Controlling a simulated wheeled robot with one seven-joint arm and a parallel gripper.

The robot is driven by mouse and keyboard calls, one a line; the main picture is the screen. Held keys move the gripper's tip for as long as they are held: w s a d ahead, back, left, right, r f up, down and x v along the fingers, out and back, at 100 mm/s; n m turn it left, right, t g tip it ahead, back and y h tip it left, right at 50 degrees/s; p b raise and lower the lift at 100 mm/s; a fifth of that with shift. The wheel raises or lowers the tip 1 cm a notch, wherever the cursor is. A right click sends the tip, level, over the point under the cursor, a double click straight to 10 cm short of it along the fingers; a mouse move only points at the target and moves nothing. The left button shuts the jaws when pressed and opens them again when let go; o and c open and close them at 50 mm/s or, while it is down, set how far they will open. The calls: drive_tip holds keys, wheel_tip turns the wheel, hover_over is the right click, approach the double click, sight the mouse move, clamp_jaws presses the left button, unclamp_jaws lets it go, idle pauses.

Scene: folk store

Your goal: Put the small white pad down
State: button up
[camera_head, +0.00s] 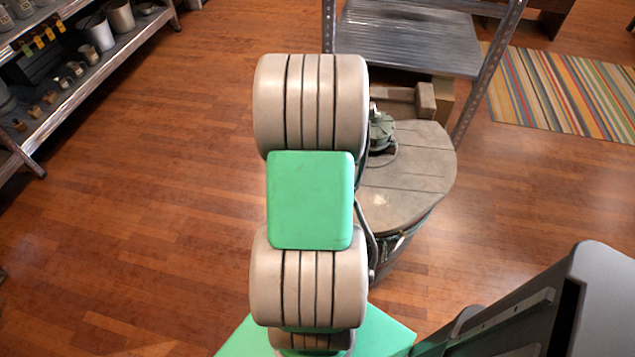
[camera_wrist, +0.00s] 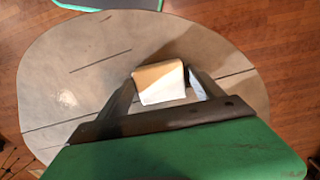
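The small white pad (camera_wrist: 162,92) shows in the wrist view, with a white front face and a tan upper part. My gripper (camera_wrist: 162,80) has one finger on each side of it, and both fingertips appear to touch its sides. The pad is over the round table top (camera_wrist: 75,75), near its middle. I cannot tell whether its underside touches the table or is a little above it. In the head view my arm hides the gripper and the pad, while the round table (camera_head: 405,195) shows to the right of the arm.
A metal shelf rack (camera_head: 408,45) stands behind the table. A striped rug (camera_head: 565,92) lies at the back right. Another shelf (camera_head: 85,75) with pots is at the upper left. A dark green object (camera_head: 380,133) is near the table's back left. Wooden floor is clear at left.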

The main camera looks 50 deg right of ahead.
drive_tip(key=shift+o, duration=0.5)
drive_tip(key=shift+r, duration=0.15)
wheel_tip(320, 180, up, 12)
drive_tip(key=p, duration=0.1)
